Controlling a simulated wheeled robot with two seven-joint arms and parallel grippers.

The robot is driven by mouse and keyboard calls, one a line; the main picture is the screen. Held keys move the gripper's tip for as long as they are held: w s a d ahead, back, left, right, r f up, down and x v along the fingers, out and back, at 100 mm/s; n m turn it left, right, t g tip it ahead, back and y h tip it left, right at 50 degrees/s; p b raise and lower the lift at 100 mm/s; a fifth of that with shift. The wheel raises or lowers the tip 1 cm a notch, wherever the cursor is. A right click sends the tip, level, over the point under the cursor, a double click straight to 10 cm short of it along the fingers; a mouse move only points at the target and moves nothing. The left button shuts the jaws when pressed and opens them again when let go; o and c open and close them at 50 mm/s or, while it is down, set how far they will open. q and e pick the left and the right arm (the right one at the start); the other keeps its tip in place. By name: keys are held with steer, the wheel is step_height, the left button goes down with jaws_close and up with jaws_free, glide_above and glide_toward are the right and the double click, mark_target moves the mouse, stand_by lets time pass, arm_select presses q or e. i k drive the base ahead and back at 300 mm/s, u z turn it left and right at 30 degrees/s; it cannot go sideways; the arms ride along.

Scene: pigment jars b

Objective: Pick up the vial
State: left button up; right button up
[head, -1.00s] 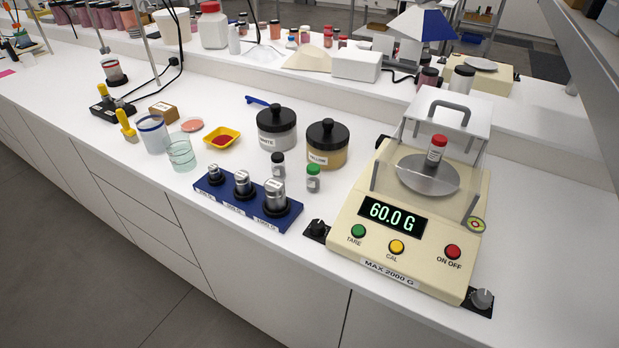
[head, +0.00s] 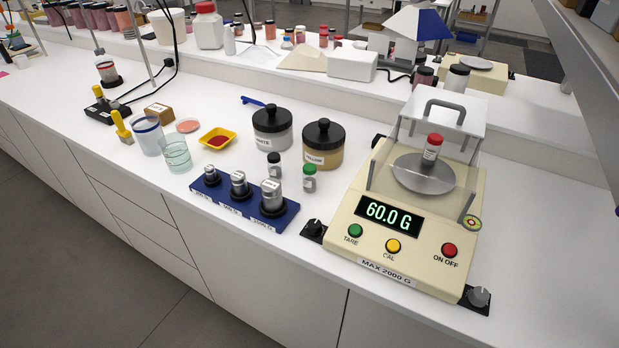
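A small vial with a red cap (head: 432,149) stands upright on the round metal pan (head: 423,174) of the cream balance (head: 355,245). The balance reads 60.0 G, and its clear draft shield with a grey handle (head: 446,106) stands around the pan. Two more small vials stand on the bench left of the balance: one with a black cap (head: 274,165) and one with a green cap (head: 310,178). Neither of my grippers is in view.
A blue block with several metal weights (head: 222,205) sits near the bench's front edge. Behind it are a black-lidded white jar (head: 271,130) and yellow jar (head: 323,145), a yellow tray of red powder (head: 218,139) and a glass beaker (head: 177,158). Bench right of the balance is clear.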

mark_target(310, 173)
steer(key=k, duration=0.5)
steer(key=u, duration=1.95)
steer(key=i, duration=1.05)
steer(key=z, duration=1.85)
